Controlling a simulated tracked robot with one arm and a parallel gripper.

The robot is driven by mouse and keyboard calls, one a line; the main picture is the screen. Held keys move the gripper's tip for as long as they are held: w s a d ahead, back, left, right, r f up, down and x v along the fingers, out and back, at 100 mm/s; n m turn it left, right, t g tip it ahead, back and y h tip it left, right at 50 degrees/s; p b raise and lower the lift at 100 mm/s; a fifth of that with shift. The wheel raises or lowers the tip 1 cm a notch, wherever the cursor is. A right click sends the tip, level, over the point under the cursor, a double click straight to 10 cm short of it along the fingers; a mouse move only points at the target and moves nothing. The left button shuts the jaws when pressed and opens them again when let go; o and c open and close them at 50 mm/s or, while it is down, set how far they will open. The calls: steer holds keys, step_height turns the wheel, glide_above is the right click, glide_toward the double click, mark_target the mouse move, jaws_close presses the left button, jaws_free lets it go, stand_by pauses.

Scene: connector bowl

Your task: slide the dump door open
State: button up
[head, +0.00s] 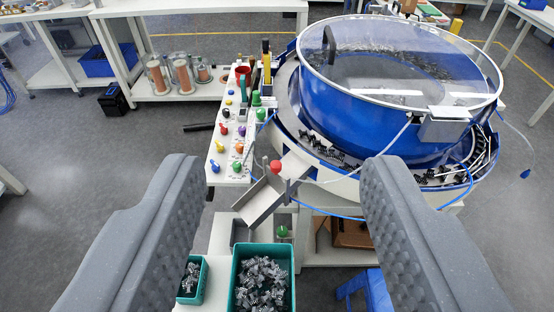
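A large blue connector bowl (350,108) with a clear round lid stands at the upper right, black connectors lying in its outer track. At its near left side is a grey metal chute (262,200), tilted down to the left. A red ball knob (276,167) stands at the chute's upper end. A green ball knob (282,231) sits lower, just above a bin. I cannot tell which knob belongs to the dump door, or how far the door is open. My gripper (280,168) is wide open and empty, with its grey fingers either side of the chute and touching nothing visible.
A green bin (237,268) full of connectors and a smaller green bin (203,275) stand below the chute. A white panel (226,150) with coloured knobs stands left of the bowl. A blue stool (365,287) is at lower right. Open grey floor lies at left.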

steer(key=n+g+p, duration=0.3)
steer(key=g+p, duration=0.8)
steer(key=p, duration=1.1)
glide_above(276, 164)
steer(key=s, duration=0.5)
step_height(276, 164, down, 28)
steer(key=shift+y, duration=0.4)
steer(key=p+x, duration=0.1)
steer(key=x, duration=0.3)
steer(key=p+x, duration=0.1)
steer(key=x, duration=0.3)
steer(key=p+x, duration=0.1)
steer(key=x, duration=0.3)
steer(key=shift+d+f, duration=0.2)
steer(key=shift+d, duration=0.25)
steer(key=shift+c, duration=0.4)
